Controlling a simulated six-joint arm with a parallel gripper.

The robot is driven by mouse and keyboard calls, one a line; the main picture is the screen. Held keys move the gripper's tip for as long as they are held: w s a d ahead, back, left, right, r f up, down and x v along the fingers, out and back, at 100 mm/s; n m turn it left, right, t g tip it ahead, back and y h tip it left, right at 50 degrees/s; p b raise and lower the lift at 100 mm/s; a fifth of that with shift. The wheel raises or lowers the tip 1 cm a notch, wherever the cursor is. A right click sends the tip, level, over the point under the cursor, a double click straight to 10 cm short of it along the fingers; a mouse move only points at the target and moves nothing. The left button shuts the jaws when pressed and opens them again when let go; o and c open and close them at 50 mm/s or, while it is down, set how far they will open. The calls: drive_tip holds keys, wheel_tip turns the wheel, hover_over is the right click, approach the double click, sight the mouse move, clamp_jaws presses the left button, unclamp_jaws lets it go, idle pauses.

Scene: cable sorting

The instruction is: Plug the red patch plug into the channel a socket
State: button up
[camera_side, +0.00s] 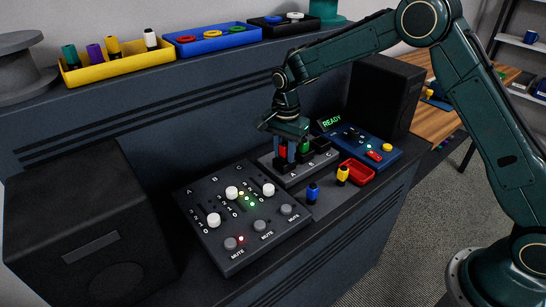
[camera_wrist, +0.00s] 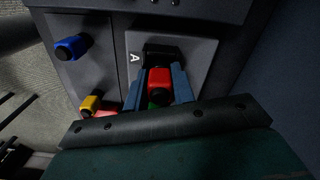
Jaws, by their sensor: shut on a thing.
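My gripper (camera_side: 290,158) is over the grey socket strip (camera_side: 294,179), which has the letters A, B and C along it. In the wrist view my gripper's blue-grey fingers (camera_wrist: 162,88) are on either side of the red patch plug (camera_wrist: 159,77) and shut on it. The plug is close to a black socket block (camera_wrist: 163,50) beside the letter A. How deep the plug sits there is hidden. Something green (camera_wrist: 158,97) shows just behind the plug, between the fingers. In the side view my fingers partly cover the plug.
A mixer panel (camera_side: 205,200) is at left. A blue panel (camera_side: 350,147) and a READY display (camera_side: 331,121) are at right.

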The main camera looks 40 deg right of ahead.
drive_tip(key=shift+f, duration=0.15)
drive_tip(key=o, duration=1)
drive_tip(key=shift+c, duration=0.2)
drive_tip(key=o, duration=0.5)
drive_tip(key=shift+s+d+f, duration=0.1)
drive_tip(key=shift+s+f, duration=0.05)
drive_tip(key=shift+o, duration=0.2)
drive_tip(key=shift+r, duration=0.25)
drive_tip(key=shift+r, duration=3.5)
drive_tip(key=shift+c, duration=0.2)
